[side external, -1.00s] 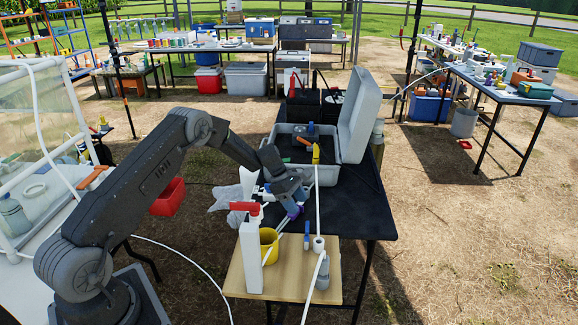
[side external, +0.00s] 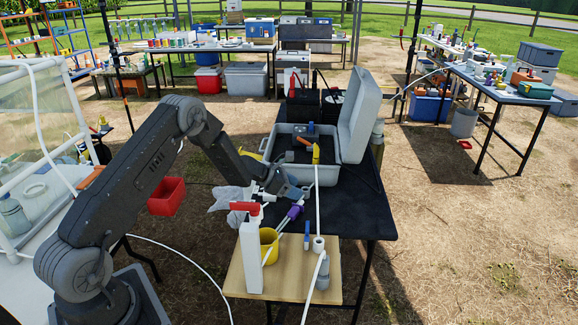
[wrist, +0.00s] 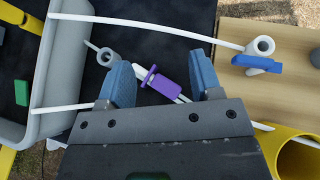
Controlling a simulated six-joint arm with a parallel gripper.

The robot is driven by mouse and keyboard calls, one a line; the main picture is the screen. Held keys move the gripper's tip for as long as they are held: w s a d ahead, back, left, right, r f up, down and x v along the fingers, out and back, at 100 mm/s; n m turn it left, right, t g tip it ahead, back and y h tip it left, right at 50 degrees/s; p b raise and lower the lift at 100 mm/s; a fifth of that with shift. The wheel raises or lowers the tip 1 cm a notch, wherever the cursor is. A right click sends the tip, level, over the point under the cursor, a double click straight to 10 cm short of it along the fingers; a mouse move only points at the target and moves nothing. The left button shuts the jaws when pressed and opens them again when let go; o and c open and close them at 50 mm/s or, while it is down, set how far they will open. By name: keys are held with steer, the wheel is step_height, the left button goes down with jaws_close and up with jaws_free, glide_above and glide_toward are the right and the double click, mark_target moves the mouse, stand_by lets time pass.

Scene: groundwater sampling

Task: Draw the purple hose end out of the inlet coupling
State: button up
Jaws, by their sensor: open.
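The purple hose end (wrist: 158,83) lies over the black mat, between my open fingertips as the wrist view shows them, touching neither visibly. A white tube runs from it toward lower right. It also shows in the side view (side external: 295,211), just in front of my gripper (side external: 286,190). In the wrist view my gripper (wrist: 162,74) has its two blue-grey fingers spread and holds nothing. A small grey fitting (wrist: 104,56), perhaps the inlet coupling, lies in line with the hose end on its left. My left finger hides part of the stretch between them, so I cannot tell whether they are joined.
An open grey case (side external: 336,178) stands behind on the black table (side external: 365,220). A yellow cup (side external: 269,244), a white post with red handle (side external: 250,250) and a blue-handled valve (wrist: 258,60) stand nearby on the wooden board (side external: 290,284). White hoses cross the area.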

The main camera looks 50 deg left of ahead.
steer(key=shift+n+t+y, duration=0.5)
steer(key=shift+n+t, duration=0.2)
steer(key=f, duration=0.2)
steer(key=a+f, duration=0.1)
steer(key=f, duration=0.1)
steer(key=shift+a+f, duration=0.2)
steer(key=shift+f, duration=0.1)
steer(key=r+v, duration=0.1)
steer(key=v, duration=0.9)
steer(key=s+d+r+m+g+h, duration=0.2)
steer(key=d+r+m, duration=0.5)
steer(key=d+r, duration=0.1)
steer(key=s+d+r+m+g+h, duration=0.1)
steer(key=s+d+r+m+g, duration=0.1)
steer(key=d+r+m, duration=0.5)
steer(key=shift+s+d+r+g+h, duration=0.2)
steer(key=shift+d+r+g+h, duration=0.2)
steer(key=shift+d+r, duration=0.95)
steer(key=shift+a+r, duration=0.1)
